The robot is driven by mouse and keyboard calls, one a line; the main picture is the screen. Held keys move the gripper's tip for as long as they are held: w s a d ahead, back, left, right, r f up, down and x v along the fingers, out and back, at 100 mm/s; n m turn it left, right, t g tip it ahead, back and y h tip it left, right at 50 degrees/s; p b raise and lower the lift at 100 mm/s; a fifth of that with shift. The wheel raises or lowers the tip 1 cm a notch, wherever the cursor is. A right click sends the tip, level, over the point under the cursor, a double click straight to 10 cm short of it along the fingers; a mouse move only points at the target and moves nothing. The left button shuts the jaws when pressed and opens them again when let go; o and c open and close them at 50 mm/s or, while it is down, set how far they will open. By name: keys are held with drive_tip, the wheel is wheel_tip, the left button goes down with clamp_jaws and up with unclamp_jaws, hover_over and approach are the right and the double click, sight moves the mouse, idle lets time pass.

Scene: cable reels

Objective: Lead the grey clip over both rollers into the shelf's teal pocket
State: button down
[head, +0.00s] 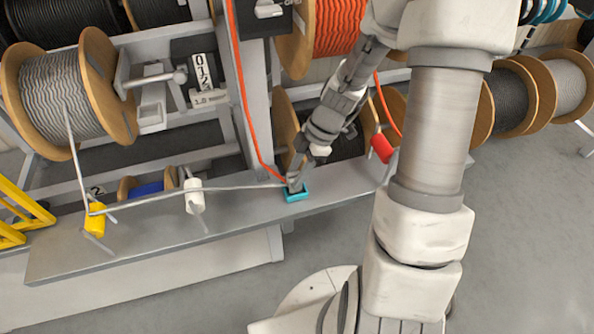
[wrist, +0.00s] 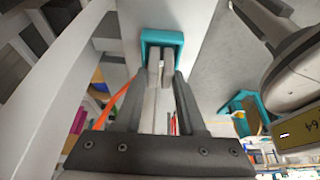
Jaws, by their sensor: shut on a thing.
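My gripper (head: 294,183) points down at the teal pocket (head: 297,196) on the grey shelf. In the wrist view, its fingers (wrist: 163,82) are shut on the grey clip (wrist: 167,65). The clip's end lies within the outline of the teal pocket (wrist: 151,37); I cannot tell how deep it sits. The grey cable (head: 145,195) comes down from its wooden reel (head: 60,95). It runs past the yellow roller (head: 95,219) and the white roller (head: 194,196) to my gripper. Whether it touches the top of each roller is too small to tell.
An orange cable (head: 243,90) hangs behind the gripper, and a red roller (head: 381,147) stands to its right. Reels line the rack behind the shelf (head: 150,240). A yellow frame (head: 20,215) stands at the left. Open floor (head: 530,230) lies at the right.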

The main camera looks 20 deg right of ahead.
drive_tip(key=shift+f+b, duration=0.3)
drive_tip(key=shift+f, duration=0.2)
drive_tip(key=shift+c, duration=2.1)
unclamp_jaws()
drive_tip(key=shift+r, duration=0.1)
drive_tip(key=p+v, duration=0.2)
drive_tip(key=v, duration=1.5)
drive_tip(key=shift+d, duration=0.15)
drive_tip(key=shift+r, duration=0.1)
